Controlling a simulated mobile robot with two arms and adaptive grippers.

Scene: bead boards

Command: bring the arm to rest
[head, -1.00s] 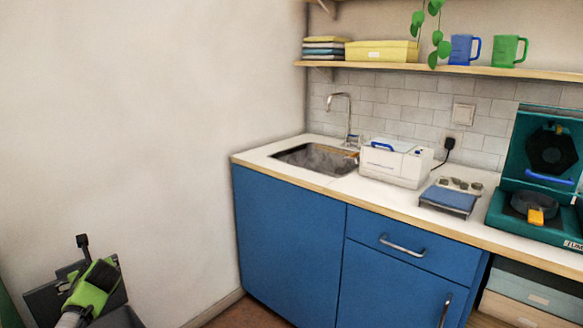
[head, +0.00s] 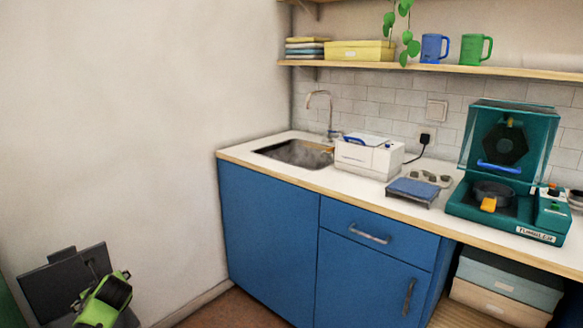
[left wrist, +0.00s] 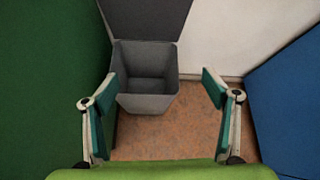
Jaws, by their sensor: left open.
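My left arm shows at the bottom left of the head view, with its green wrist part over a dark grey open bin. In the left wrist view my left gripper (left wrist: 160,85) is open, with its two fingers wide apart and nothing between them. The grey bin (left wrist: 150,103) stands on the floor beyond the fingers, its dark lid (left wrist: 147,20) raised, and its inside looks empty. In the head view the raised lid (head: 50,285) shows beside my arm. My right gripper is in neither view.
A blue cabinet (head: 265,240) carries a counter with a sink (head: 297,153), a white box-shaped device (head: 368,157), a scale (head: 412,190) and a teal machine (head: 505,205) with its lid up. A wall shelf (head: 440,68) runs above. In the left wrist view a green surface (left wrist: 45,80) lies at left.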

